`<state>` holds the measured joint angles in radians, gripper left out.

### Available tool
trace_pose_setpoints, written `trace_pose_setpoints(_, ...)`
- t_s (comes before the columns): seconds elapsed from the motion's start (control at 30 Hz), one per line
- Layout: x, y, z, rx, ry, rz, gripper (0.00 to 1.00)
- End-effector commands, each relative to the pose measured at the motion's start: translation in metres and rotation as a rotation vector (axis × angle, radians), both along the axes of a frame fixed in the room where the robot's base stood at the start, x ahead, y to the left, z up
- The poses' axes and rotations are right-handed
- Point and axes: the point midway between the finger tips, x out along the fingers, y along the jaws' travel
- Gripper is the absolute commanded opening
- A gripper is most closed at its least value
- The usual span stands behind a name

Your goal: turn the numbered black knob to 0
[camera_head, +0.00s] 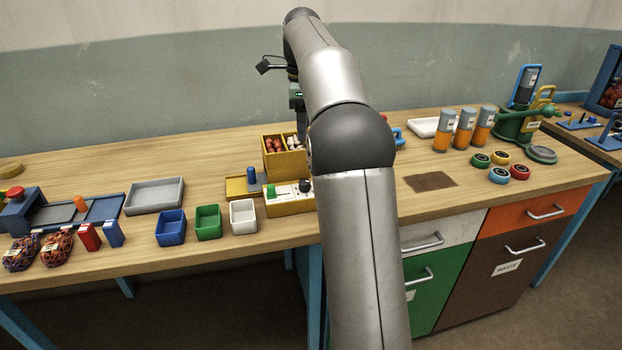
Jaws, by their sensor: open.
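A black knob (305,186) sits on the right part of the pale top of a yellow control box (290,207), near the front middle of the table. The arm partly covers the box's right end. The knob's numbers and pointer are too small to read. A green control (270,191) is on the same box, to the left. My gripper (302,127) hangs above and behind the box, near the yellow crate, apart from the knob. It is open; its fingertips are mostly hidden by my arm, and I see nothing held.
A yellow crate (284,165) with red and white items stands behind the box. Blue (171,228), green (208,222) and white (243,216) bins stand to the left. A brown mat (431,181) lies right of my arm.

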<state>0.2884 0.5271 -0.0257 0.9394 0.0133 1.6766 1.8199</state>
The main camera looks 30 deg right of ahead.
Motion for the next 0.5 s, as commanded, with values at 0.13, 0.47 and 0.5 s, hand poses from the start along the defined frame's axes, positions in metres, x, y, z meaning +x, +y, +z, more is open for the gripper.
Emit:
trace_pose_setpoints(0.13,-0.001,0.000,-0.036,0.001,0.003,0.001,0.50)
trace_pose_setpoints(0.47,-0.001,0.000,-0.106,0.001,0.002,0.002,0.50)
trace_pose_setpoints(0.5,-0.001,0.000,-0.114,0.001,0.003,0.002,0.50)
